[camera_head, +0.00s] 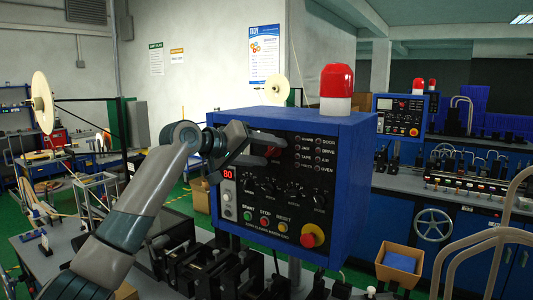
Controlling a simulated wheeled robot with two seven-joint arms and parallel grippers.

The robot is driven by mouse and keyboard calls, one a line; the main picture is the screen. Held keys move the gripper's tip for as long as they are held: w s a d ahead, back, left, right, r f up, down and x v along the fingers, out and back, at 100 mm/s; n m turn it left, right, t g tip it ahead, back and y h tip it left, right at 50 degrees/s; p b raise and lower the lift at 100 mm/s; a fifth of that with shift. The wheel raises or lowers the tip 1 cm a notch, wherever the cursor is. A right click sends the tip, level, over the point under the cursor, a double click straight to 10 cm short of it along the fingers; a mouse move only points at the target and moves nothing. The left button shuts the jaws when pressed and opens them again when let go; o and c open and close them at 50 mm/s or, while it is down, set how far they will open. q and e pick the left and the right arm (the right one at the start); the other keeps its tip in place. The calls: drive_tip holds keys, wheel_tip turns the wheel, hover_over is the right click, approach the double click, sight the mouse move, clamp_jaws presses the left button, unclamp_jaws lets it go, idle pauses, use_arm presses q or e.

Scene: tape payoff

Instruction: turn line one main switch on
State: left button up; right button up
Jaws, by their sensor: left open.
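A blue control box (340,180) with a black front panel stands in the middle of the head view. My left gripper (274,151) is open in front of the panel's upper left part. A small red part (273,152) shows between its fingers; it may be the main switch, but the gripper hides most of it. I cannot tell its position or whether the fingers touch it. My right gripper is not in view.
The panel has a red "80" display (228,174), several black knobs, coloured buttons and a red emergency stop (312,236) on yellow. A red beacon (337,82) tops the box. Black machinery (205,270) crowds below. A second blue control box (400,115) stands behind right.

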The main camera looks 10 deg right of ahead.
use_arm(q)
drive_tip(key=shift+s+a+b, duration=0.2)
drive_tip(key=shift+a+b, duration=0.1)
drive_tip(key=shift+a, duration=0.15)
drive_tip(key=b+v, duration=0.6)
drive_tip(key=v, duration=1)
drive_tip(key=shift+a+r, duration=0.15)
drive_tip(key=shift+r, duration=0.05)
